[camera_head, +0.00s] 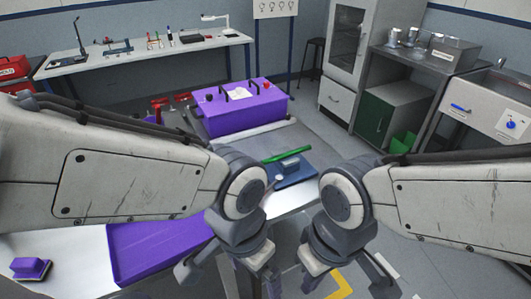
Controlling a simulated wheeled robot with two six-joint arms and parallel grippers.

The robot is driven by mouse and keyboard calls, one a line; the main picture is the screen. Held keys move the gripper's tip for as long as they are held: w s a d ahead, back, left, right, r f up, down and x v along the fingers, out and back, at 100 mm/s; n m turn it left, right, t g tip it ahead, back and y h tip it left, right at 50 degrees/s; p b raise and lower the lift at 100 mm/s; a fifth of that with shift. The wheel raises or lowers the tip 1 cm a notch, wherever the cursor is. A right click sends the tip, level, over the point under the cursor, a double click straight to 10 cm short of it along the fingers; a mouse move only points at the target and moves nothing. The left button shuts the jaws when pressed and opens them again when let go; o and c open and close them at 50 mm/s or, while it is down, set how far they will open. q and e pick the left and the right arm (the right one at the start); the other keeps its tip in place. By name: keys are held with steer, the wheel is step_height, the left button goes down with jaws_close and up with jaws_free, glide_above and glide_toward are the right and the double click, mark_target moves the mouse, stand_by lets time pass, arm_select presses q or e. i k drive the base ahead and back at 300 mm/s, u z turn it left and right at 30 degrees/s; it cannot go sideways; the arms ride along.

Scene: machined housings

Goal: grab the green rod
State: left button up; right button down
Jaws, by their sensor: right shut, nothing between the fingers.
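The green rod (287,154) lies at a slant near the far end of the white table, just behind a blue fixture (294,172) with a grey part on it. Neither gripper touches it. My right gripper (345,283) hangs low at the bottom centre-right, shut and empty, nearer to me than the rod. My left gripper (228,278) hangs at the bottom, left of centre, in front of the table edge. Its fingertips are cut off or unclear, so I cannot tell whether it is open.
A purple tray (150,262) lies on the white table (72,258), with a small purple block (30,268) to its left. A purple lidded box (243,116) stands beyond the rod. Behind are a workbench (150,57) and grey cabinets (342,98). Open floor lies right of the table.

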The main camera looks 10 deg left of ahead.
mark_target(281, 156)
steer(key=z, duration=1.25)
steer(key=i, duration=0.95)
steer(key=u, duration=2.3)
